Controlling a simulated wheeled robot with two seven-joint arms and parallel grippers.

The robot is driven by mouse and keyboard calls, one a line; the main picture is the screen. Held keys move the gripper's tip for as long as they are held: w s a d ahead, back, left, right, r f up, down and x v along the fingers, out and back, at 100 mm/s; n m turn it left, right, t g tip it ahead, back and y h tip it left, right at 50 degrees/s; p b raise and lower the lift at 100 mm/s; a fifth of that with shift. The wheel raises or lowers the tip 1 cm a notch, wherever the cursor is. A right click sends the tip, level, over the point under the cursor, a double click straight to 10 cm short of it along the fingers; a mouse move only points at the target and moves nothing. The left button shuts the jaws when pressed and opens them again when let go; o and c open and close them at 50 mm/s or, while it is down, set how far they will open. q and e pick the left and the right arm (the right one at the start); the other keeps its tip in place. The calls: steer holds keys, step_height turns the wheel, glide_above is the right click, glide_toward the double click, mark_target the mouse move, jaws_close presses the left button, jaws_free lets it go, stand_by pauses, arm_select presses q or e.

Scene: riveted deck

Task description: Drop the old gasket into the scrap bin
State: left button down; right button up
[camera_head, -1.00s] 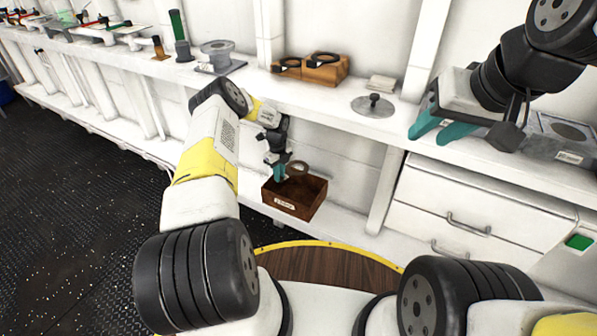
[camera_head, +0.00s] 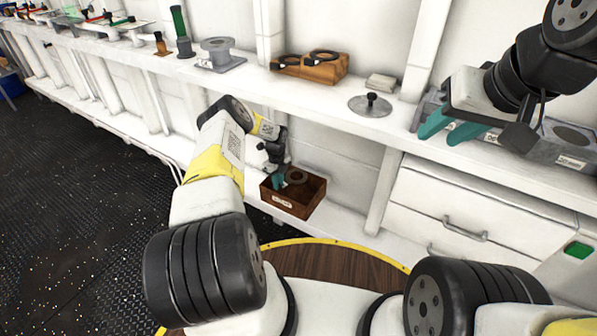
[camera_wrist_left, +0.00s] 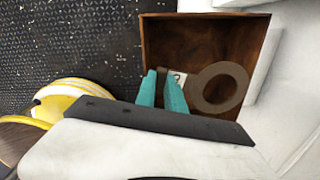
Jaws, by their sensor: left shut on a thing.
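The old gasket (camera_head: 297,176), a dull brown ring, is at the scrap bin, a dark wooden open box (camera_head: 283,199) with a label on its front, standing on the lower shelf. My left gripper (camera_head: 281,181) is shut on the gasket, fingers pointing down at the bin's opening. In the left wrist view the teal fingertips (camera_wrist_left: 161,84) lie over the bin's inside, with the ring (camera_wrist_left: 219,87) to their right and the bin wall (camera_wrist_left: 150,42) around them. Whether the gasket touches the bin floor is unclear. My right gripper (camera_head: 452,130) is open and empty above the bench.
The upper bench holds a wooden block with black rings (camera_head: 322,67), a grey lid with a knob (camera_head: 370,104), a pale stack (camera_head: 381,82) and a grey flanged part (camera_head: 218,52). White drawers (camera_head: 470,215) stand right of the bin. Dark floor lies left.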

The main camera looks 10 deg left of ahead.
arm_select(q)
steer(key=c, duration=1.3)
jaws_free()
steer(key=shift+c, duration=0.2)
steer(key=shift+r, duration=0.15)
steer(key=shift+r, duration=0.35)
step_height(320, 180, up, 3)
steer(key=shift+r, duration=0.1)
steer(key=s+d, duration=0.2)
steer(key=s, duration=0.5)
steer(key=s+d, duration=0.3)
steer(key=s, duration=0.5)
steer(key=shift+d+r, duration=0.2)
steer(key=shift+r, duration=0.2)
steer(key=shift+r, duration=0.1)
